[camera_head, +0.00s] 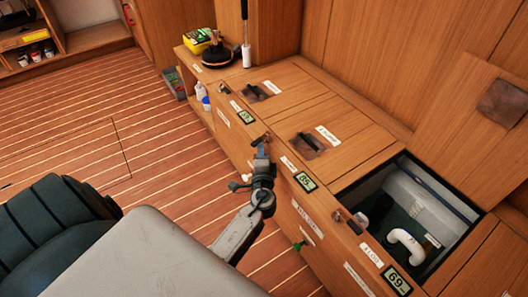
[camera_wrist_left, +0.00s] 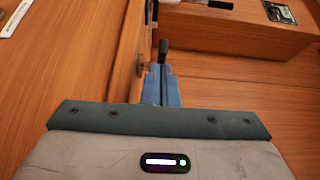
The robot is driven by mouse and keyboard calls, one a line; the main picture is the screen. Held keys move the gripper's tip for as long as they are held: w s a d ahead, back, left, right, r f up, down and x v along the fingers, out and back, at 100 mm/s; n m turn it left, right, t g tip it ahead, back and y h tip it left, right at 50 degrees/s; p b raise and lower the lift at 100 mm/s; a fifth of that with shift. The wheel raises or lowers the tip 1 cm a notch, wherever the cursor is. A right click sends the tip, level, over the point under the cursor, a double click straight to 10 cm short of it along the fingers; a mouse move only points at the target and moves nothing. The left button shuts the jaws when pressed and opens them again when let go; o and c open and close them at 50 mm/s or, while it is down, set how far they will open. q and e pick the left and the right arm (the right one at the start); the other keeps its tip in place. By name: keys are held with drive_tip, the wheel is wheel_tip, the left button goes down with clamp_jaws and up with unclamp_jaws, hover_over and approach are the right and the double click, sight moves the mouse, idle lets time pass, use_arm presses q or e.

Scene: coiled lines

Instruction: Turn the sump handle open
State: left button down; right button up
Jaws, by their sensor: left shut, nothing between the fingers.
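Several small dark handles sit along the front edge of the wooden bench; I cannot read which label names the sump. One dark handle (camera_head: 260,139) is right by my left gripper (camera_head: 262,152). In the left wrist view this handle (camera_wrist_left: 164,46) stands just beyond the blue fingertips. My left gripper (camera_wrist_left: 158,72) is shut and empty, pointing at it; I cannot tell whether they touch. Another handle (camera_head: 355,223) is farther right, by the open compartment, and one (camera_head: 223,88) is farther left. My right gripper is out of view.
An open compartment (camera_head: 362,190) with a white curved pipe (camera_head: 406,243) is at the right, its lid (camera_head: 475,110) raised. Closed hatches with dark latches cover the bench top. A green knob (camera_head: 300,245) projects from the front. The plank floor (camera_head: 90,130) is clear at left.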

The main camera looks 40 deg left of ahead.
use_arm(q)
drive_tip(key=m+h, duration=0.1)
drive_tip(key=a+m+t+h, duration=0.1)
drive_tip(key=h, duration=0.1)
drive_tip(key=a+m+t+h, duration=0.1)
drive_tip(key=shift+s+a+b, duration=0.15)
drive_tip(key=shift+s+b, duration=0.15)
drive_tip(key=shift+b, duration=0.1)
